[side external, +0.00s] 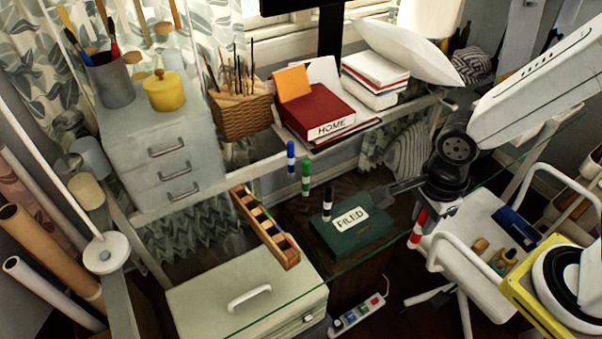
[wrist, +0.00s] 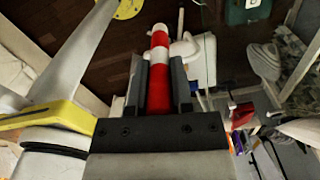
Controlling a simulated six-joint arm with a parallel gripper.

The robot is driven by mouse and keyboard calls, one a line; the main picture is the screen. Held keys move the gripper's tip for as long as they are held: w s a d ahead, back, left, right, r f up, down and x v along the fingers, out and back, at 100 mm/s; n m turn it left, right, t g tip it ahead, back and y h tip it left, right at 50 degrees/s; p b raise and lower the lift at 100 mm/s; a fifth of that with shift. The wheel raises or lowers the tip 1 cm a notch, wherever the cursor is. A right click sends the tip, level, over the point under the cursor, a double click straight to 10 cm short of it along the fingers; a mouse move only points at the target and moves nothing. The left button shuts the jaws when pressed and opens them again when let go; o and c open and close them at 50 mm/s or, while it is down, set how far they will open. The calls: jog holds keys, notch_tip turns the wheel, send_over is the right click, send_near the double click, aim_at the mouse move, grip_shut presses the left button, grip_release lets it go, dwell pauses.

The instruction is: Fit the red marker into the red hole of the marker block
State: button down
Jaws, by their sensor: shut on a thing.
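The red marker (side external: 418,228), red with a white band, is held in my gripper (side external: 426,207) at the right of the side external view. In the wrist view my gripper (wrist: 160,68) has its two dark fingers shut on the marker's red part (wrist: 159,95), and the banded end sticks out beyond them. The marker block (side external: 264,228) is a long wooden bar with several coloured spots along its top, left of my gripper and well apart from it. I cannot pick out the red hole clearly. The block is not recognisable in the wrist view.
A blue marker (side external: 291,156), a green marker (side external: 306,178) and a black-and-white marker (side external: 327,202) stand upright between block and gripper. A green box labelled FILED (side external: 350,232) is seen near them. A glass edge (side external: 375,252) crosses in front. Books (side external: 318,112) are behind.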

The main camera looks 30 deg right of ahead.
jog(key=shift+w+a, duration=0.1)
jog(key=shift+w, duration=0.05)
jog(key=w+a, duration=0.9)
jog(key=w, duration=0.1)
send_near(283, 233)
notch_tip(283, 233, up, 3)
jog(key=s+a, duration=0.1)
jog(key=s, duration=0.2)
jog(key=shift+w+a+f, duration=0.1)
jog(key=shift+w+f, duration=0.05)
jog(key=shift+f, duration=4.05)
jog(key=shift+f, duration=0.15)
jog(key=c, duration=0.5)
grip_release()
notch_tip(283, 233, up, 12)
jog(key=shift+r, duration=0.2)
